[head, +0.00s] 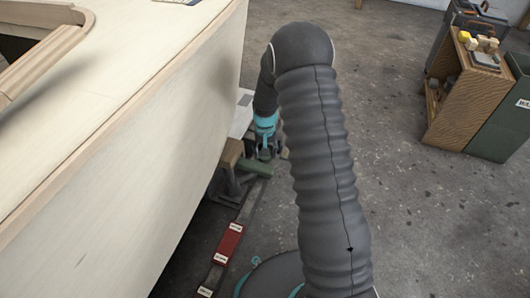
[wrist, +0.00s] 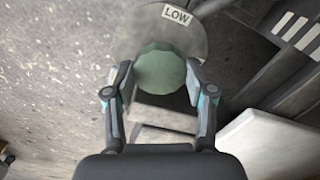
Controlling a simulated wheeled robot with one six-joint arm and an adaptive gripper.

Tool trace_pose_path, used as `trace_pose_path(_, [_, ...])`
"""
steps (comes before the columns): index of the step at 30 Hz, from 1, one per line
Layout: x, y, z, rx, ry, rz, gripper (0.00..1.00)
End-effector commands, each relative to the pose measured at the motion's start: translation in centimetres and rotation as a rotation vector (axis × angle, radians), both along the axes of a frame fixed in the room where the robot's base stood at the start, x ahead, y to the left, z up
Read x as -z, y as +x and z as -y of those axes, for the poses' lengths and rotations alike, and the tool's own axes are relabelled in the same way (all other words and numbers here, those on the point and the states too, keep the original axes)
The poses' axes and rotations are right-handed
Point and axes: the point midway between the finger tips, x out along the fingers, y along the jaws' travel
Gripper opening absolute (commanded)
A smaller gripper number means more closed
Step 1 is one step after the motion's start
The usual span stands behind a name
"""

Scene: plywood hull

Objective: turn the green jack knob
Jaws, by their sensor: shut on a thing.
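The green jack knob (wrist: 162,70) shows in the wrist view as a faceted, pale green round knob. My gripper (wrist: 160,82) has one finger on each side of it and is shut on it. A grey round plate marked LOW (wrist: 205,38) lies behind the knob. In the head view my gripper (head: 265,152) is low beside the plywood hull, at a green part (head: 255,166) by a jack stand. My arm and the gripper hide much of the knob there.
The plywood hull (head: 130,130) fills the left side. Red blocks (head: 229,243) with labels lie on a rail along the floor near its foot. A wooden cabinet (head: 468,95) and a green bin (head: 503,125) stand at the far right. Open concrete floor lies between.

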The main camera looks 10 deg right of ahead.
Motion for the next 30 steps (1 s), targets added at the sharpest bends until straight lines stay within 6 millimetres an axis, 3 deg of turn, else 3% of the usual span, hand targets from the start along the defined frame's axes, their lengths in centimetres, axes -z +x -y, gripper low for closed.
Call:
trace_pose_path(15, [-0.05, 0.07, -0.01, 0.349, 0.001, 0.002, 0.2])
trace_pose_path(30, [-0.06, 0.08, -0.01, 0.423, 0.0, 0.002, 0.2])
